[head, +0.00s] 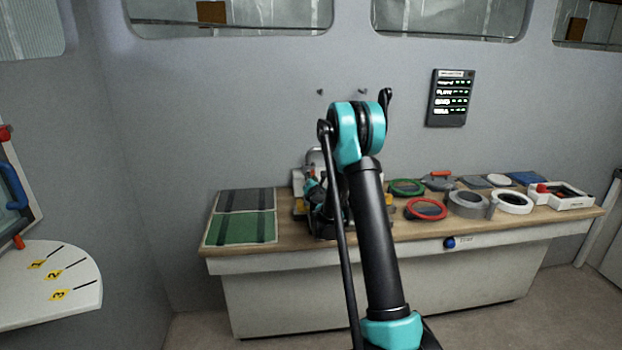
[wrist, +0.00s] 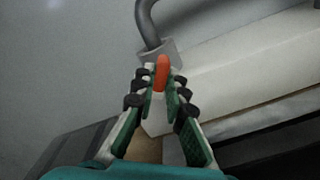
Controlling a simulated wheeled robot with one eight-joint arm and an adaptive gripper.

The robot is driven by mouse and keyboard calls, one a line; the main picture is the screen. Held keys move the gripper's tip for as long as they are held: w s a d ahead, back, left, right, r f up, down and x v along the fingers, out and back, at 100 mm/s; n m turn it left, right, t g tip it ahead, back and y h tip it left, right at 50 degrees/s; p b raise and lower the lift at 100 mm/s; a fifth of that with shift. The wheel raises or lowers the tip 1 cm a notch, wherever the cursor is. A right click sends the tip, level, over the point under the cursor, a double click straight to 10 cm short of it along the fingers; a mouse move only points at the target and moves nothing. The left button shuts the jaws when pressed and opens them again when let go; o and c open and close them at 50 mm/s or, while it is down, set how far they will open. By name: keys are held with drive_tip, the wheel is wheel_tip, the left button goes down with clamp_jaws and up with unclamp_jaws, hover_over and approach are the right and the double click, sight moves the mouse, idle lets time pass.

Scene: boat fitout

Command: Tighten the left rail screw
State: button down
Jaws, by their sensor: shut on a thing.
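In the wrist view my gripper (wrist: 163,84) has its two green and white fingers closed around an orange-red screw knob (wrist: 162,68). The knob stands at a grey collar (wrist: 152,52), where a bent grey rail (wrist: 147,18) meets a pale block. The screw's shank is hidden behind the fingertips and knob. In the head view my gripper (head: 312,188) is at the left part of the bench, largely hidden by my arm. A piece of the rail (head: 314,154) shows just above it.
The wooden bench (head: 300,240) carries a green and grey panel (head: 240,229) at left and several round frames, such as a red ring (head: 426,209), at right. A dark display (head: 451,97) hangs on the wall. A white numbered shelf (head: 30,290) stands at far left.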

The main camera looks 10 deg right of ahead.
drive_tip(key=m, duration=0.5)
drive_tip(key=shift+m, duration=2.5)
drive_tip(key=c, duration=1.6)
unclamp_jaws()
drive_tip(key=shift+o, duration=0.2)
drive_tip(key=s, duration=1.2)
